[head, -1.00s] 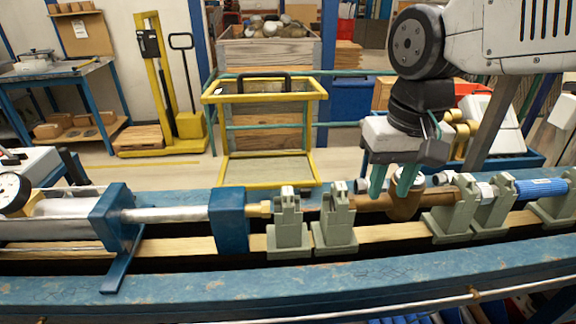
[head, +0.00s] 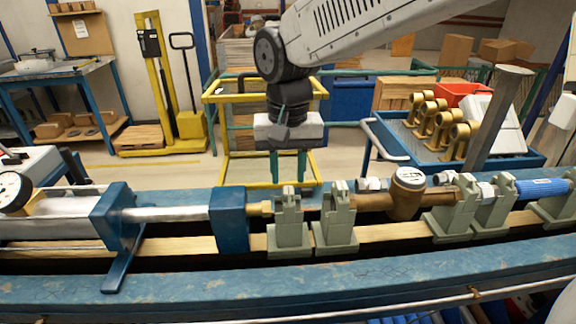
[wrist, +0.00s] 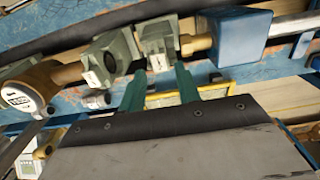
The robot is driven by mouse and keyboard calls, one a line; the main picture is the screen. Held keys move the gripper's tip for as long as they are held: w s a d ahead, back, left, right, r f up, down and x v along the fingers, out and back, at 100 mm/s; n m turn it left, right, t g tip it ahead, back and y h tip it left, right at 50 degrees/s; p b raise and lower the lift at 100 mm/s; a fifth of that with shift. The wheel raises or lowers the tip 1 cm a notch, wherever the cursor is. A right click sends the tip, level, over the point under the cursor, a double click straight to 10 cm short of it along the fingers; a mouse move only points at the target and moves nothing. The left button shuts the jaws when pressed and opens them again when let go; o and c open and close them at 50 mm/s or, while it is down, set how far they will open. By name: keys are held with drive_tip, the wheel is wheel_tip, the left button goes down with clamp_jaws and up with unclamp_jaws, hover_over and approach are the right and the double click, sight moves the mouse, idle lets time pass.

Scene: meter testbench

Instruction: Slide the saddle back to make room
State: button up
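Grey-green saddles stand along the rail (head: 390,233). One saddle (head: 288,228) is beside the blue end block (head: 229,218), and a second saddle (head: 335,225) stands close to its right. A brass meter (head: 408,197) with a white dial sits in line right of them. My gripper (head: 288,170) is open and empty, fingers pointing down, above or behind the left saddle. In the wrist view the green fingertips (wrist: 160,72) appear on either side of that saddle (wrist: 158,48). The other saddle (wrist: 112,58) is left of them. I cannot tell the exact depth between fingers and saddle.
More saddles (head: 450,212) hold the pipe at the right, near a blue fitting (head: 541,188). A steel rod (head: 170,213) runs left from the end block. A blue cart (head: 385,137) with brass meters and a yellow-framed trolley (head: 216,130) stand behind the bench.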

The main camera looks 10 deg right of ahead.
sight(288, 190)
wheel_tip(288, 190, down, 7)
drive_tip(key=shift+f, duration=0.1)
idle(0.3)
clamp_jaws()
